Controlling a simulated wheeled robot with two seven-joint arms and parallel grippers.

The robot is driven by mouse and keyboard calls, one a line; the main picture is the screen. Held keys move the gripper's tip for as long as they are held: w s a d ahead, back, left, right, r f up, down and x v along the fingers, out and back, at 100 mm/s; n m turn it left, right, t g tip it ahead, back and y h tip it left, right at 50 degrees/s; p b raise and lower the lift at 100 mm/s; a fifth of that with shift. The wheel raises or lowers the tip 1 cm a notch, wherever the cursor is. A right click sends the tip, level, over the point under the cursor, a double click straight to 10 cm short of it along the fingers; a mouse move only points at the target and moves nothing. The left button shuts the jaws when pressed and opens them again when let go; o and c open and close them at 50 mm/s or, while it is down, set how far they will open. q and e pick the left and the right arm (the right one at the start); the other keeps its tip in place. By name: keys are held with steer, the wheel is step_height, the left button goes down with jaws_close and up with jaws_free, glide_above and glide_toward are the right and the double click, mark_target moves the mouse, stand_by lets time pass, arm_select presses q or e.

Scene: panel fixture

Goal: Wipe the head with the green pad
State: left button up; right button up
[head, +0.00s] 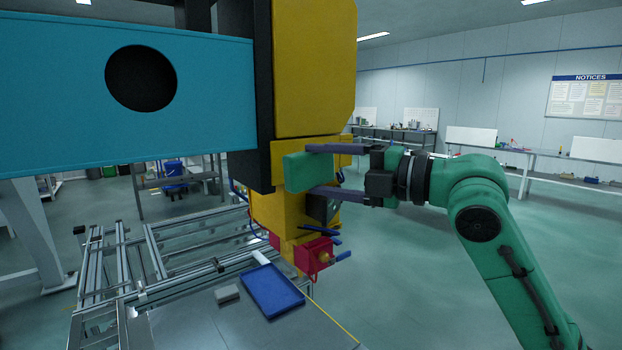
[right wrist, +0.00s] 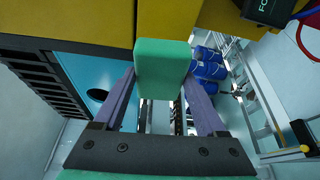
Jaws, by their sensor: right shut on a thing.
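The green pad (head: 308,171) is held between the purple-grey fingers of my right gripper (head: 335,172). In the right wrist view the pad (right wrist: 163,70) sits between both fingertips of the gripper (right wrist: 160,85), its far end close to the yellow surface. The head is the large yellow unit (head: 312,70) with a narrower lower part, and it also shows in the right wrist view (right wrist: 80,20). In the head view the pad overlaps the yellow lower part; I cannot tell whether they touch. My left gripper is not in view.
A blue panel (head: 60,90) with a dark round hole stands left of the head. Below are a blue tray (head: 270,291), a grey block (head: 227,294) and an aluminium frame (head: 190,250). A red part (head: 313,256) hangs under the head. Floor to the right is open.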

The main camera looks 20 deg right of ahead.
steer(key=shift+s+d+f, duration=0.1)
steer(key=shift+s, duration=0.25)
steer(key=shift+s+d+f+b, duration=0.1)
steer(key=shift+s+d+b, duration=0.1)
steer(key=shift+s+b, duration=0.3)
steer(key=shift+s+d+b, duration=0.2)
steer(key=shift+s+b, duration=0.2)
steer(key=shift+s, duration=0.1)
steer(key=shift+s+d, duration=0.15)
steer(key=shift+s, duration=0.2)
steer(key=shift+s+r, duration=0.1)
steer(key=shift+r, duration=0.1)
